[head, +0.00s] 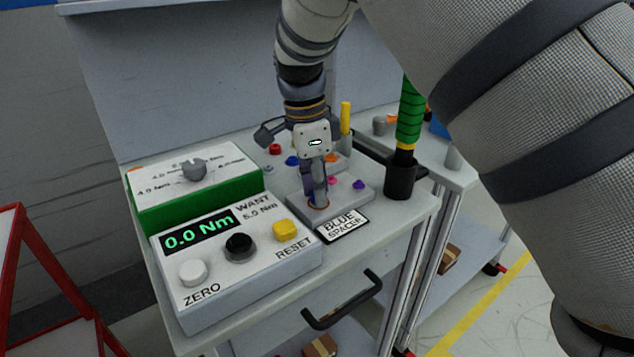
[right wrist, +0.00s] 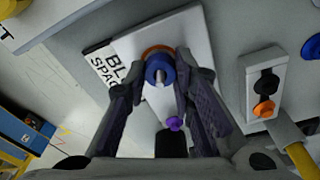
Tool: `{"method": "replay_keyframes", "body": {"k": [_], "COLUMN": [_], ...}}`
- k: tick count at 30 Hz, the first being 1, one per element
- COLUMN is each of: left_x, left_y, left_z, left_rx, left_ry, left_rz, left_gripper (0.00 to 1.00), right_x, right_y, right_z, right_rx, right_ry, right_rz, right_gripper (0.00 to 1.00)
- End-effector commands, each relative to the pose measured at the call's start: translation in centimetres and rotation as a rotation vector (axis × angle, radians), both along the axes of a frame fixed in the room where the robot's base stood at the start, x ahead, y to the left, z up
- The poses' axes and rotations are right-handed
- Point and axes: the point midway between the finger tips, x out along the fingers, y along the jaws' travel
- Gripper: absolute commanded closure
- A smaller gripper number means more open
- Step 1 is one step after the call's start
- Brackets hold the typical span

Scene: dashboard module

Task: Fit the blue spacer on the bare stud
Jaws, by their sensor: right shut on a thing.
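The blue spacer (right wrist: 160,66) is a small blue ring between my right gripper's fingertips. My right gripper (right wrist: 162,66) is shut on it, with one finger on each side. A grey stud end (right wrist: 160,77) shows in the ring's middle, and an orange ring (right wrist: 154,49) shows behind it. I cannot tell whether the spacer is fully seated. In the head view the right gripper (head: 316,201) points down at the near left of a grey plate (head: 354,203) beside the BLUE SPACER label (head: 343,226); the fingers hide the spacer there. My left gripper is not in view.
A purple knob (head: 359,184) and a magenta knob (head: 332,180) stand on the plate close to the fingers. The torque display box (head: 237,276) is at the left. A green-handled tool stands in a black holder (head: 400,180) at the right. A yellow post (head: 345,118) rises behind.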

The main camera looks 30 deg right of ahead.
Motion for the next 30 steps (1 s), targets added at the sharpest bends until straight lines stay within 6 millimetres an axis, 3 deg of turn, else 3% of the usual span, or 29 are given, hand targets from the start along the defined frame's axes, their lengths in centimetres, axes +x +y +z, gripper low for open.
{"method": "replay_keyframes", "body": {"k": [3,4,7,17,20,27,30], "left_x": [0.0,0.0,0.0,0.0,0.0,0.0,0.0], "left_y": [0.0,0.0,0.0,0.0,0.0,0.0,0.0], "left_z": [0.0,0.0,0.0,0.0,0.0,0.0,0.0], "left_rx": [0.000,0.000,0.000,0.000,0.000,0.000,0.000], "left_ry": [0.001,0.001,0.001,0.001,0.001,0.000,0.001], "left_rz": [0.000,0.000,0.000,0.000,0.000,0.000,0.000], "left_gripper": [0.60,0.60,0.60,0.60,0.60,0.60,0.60], "right_x": [0.0,0.0,0.0,0.1,0.2,0.5,0.6], "right_y": [0.0,0.0,0.0,0.0,0.2,0.9,1.1], "right_z": [-0.3,-0.3,-0.3,0.1,1.8,8.2,10.1], "right_rx": [0.000,0.000,0.000,-0.001,-0.001,-0.001,0.000], "right_ry": [0.000,0.000,0.000,-0.002,-0.006,-0.006,-0.004], "right_rz": [0.000,0.000,0.000,0.000,0.001,0.001,0.001], "right_gripper": [0.88,0.75,0.54,0.54,0.54,0.54,0.54]}}
